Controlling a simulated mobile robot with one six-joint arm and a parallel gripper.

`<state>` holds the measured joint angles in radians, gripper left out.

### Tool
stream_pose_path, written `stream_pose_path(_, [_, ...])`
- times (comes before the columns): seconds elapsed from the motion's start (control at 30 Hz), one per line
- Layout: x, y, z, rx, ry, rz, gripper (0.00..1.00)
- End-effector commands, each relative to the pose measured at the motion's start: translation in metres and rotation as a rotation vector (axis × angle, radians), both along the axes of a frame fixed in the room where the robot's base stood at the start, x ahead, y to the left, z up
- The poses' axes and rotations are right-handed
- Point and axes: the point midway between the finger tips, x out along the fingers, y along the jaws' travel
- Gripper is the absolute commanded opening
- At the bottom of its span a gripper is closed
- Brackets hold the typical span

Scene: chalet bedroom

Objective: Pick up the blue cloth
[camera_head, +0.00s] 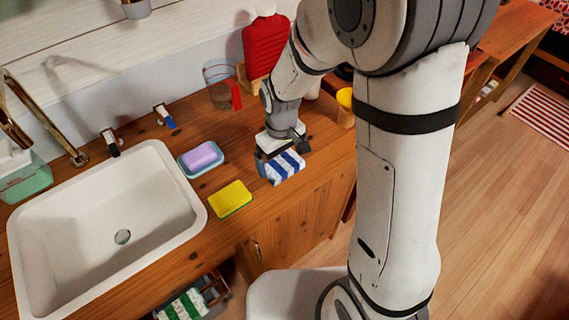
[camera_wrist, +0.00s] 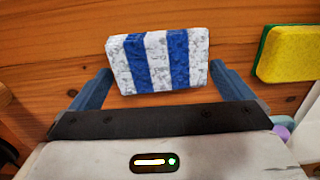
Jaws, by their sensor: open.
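The blue cloth (camera_head: 286,167) is a folded, thick block with blue and white stripes. It rests on the wooden counter to the right of the sink. My gripper (camera_head: 279,155) is right at it, pointing down. In the wrist view the cloth (camera_wrist: 160,60) lies between the two fingers of my gripper (camera_wrist: 160,82), one on each side. The fingers are spread and a gap shows beside the cloth.
A yellow sponge (camera_head: 231,199) lies left of the cloth, with a purple soap on a blue dish (camera_head: 200,158) behind it. The white sink (camera_head: 110,230) is at left. A yellow-lidded jar (camera_head: 346,108) and a glass with a red item (camera_head: 222,92) stand behind. An open drawer (camera_head: 190,303) holds a green-striped cloth.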

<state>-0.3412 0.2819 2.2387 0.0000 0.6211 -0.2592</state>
Motion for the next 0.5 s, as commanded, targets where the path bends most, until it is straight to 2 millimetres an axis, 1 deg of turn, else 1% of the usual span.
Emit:
stream_pose_path(0.2, [0.0001, -0.0005, -0.0012, 0.0, 0.0, -0.001, 1.0])
stream_pose_path(0.27, [0.0001, -0.0005, -0.0011, 0.0, 0.0, -0.002, 0.96])
stream_pose_path(0.5, [0.0001, -0.0007, -0.0009, 0.0, 0.0, -0.002, 0.76])
